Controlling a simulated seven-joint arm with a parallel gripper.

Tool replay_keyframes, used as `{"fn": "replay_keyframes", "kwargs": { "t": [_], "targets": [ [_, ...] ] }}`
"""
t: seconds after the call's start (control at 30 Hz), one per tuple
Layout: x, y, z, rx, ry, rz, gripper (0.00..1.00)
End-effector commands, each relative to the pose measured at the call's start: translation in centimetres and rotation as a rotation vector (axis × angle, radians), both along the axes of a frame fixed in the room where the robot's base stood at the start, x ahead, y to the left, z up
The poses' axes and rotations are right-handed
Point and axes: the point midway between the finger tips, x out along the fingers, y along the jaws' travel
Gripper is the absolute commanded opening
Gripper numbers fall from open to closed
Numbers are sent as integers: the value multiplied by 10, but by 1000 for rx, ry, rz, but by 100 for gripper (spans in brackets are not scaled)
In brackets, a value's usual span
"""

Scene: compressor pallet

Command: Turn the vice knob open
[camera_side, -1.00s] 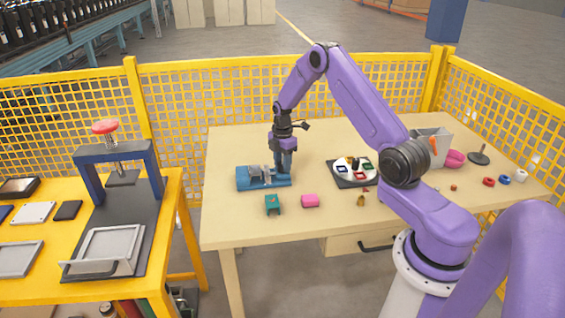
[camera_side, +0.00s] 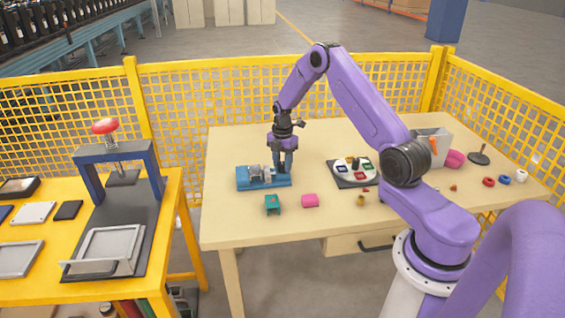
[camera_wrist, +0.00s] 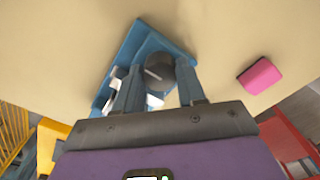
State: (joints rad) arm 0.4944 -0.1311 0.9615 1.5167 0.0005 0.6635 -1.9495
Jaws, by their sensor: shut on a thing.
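The blue vice (camera_side: 250,184) with grey jaws lies on the table at the left. In the wrist view its blue base (camera_wrist: 147,36) runs diagonally, with white and grey parts at lower left. The dark round vice knob (camera_wrist: 159,68) has a light line across its top. My gripper (camera_side: 284,170) points straight down at the right end of the vice. In the wrist view the two blue fingers of my gripper (camera_wrist: 160,80) stand on either side of the knob and are shut on it. The fingers hide the knob in the side view.
A green part (camera_side: 272,204) and a pink block (camera_side: 310,200) lie just in front of the vice. A grey bin (camera_side: 430,146) stands farther right. The table behind the vice is clear.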

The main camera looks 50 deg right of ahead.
Motion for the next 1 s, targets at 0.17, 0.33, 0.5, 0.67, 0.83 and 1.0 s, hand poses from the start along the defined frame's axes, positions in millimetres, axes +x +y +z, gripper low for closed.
{"fn": "replay_keyframes", "kwargs": {
  "t": [0.17,0.33,0.5,0.67,0.83,1.0],
  "targets": [
    [1,0,1,-1,-2,3,65],
    [0,0,0,-1,-1,2,65],
    [1,0,7,-1,-2,1,65],
    [1,0,30,-2,-4,1,65],
    [1,0,66,-3,-6,1,65],
    [1,0,102,-3,-6,2,65]
  ]
}}
